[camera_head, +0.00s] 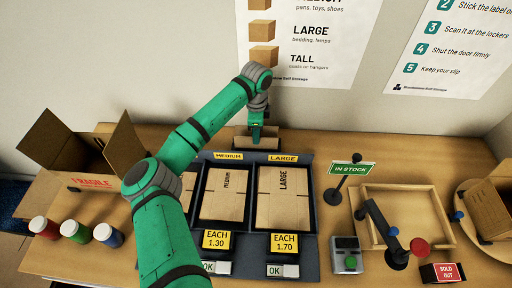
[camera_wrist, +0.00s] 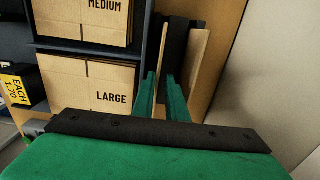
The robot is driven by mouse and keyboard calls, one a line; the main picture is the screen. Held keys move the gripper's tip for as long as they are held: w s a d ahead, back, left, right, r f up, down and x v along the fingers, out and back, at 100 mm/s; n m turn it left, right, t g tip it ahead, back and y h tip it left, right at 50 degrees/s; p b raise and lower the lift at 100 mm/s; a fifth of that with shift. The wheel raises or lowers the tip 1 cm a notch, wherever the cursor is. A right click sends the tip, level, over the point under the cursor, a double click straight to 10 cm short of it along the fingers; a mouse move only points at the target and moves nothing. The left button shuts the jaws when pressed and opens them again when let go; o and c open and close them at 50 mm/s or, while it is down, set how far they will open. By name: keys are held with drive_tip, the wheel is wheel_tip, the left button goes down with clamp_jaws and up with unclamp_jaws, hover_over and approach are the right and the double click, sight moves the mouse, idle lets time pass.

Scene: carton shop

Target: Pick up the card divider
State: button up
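A tan card piece, which looks like the card divider (camera_head: 242,144), stands at the back of the table behind the dark tray, close to the wall. In the wrist view tan card panels (camera_wrist: 197,62) stand beside dark upright strips, just ahead of the fingers. My gripper (camera_head: 256,128) points down right at this piece and hides part of it. In the wrist view the green fingers of my gripper (camera_wrist: 164,82) are a little apart, with a narrow gap between them. I cannot tell whether they touch the card.
A dark tray (camera_head: 316,232) holds flat MEDIUM (camera_head: 224,193) and LARGE (camera_head: 283,198) cartons in front. An IN STOCK sign (camera_head: 352,168) and a wooden tray (camera_head: 446,222) stand to the right. An open FRAGILE box (camera_head: 62,150) and several jars (camera_head: 75,231) are at the left.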

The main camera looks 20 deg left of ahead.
drive_tip(key=f, duration=0.5)
drive_tip(key=shift+s+f, duration=0.3)
clamp_jaws()
drive_tip(key=shift+w+r, duration=0.1)
wheel_tip(320, 180, up, 27)
idle(1.7)
